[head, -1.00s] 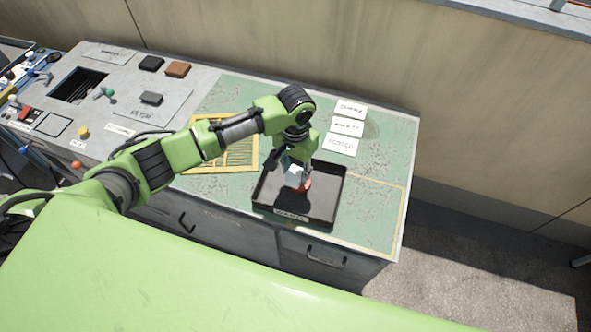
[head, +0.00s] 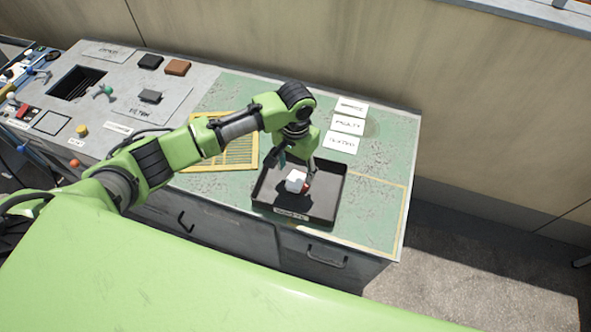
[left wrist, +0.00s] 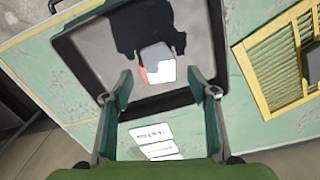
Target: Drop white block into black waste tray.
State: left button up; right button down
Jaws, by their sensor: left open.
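The white block (head: 296,180) is in the black waste tray (head: 262,195), below my left gripper. A red thing (head: 306,187) shows beside it, partly hidden by the block. My left gripper (head: 297,171) is open over the tray, its fingers spread. In the left wrist view the white block (left wrist: 158,68) shows beyond the open fingertips (left wrist: 158,88), with a grey top part and a strip of red at its left. The tray (left wrist: 80,70) surrounds them there. I cannot tell whether the block rests on the tray floor. My right gripper is not in view.
A yellow slatted grille (head: 240,150) lies left of the tray. Several white label cards (head: 347,125) lie behind it. A brown block (head: 178,68) and black blocks (head: 150,62) sit on the grey panel farther left. The green bench top right of the tray is clear.

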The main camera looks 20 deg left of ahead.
aim_at(295, 179)
pick_arm(q)
notch_tip(295, 179, up, 11)
dwell(0.3)
jog(key=shift+f, duration=0.1)
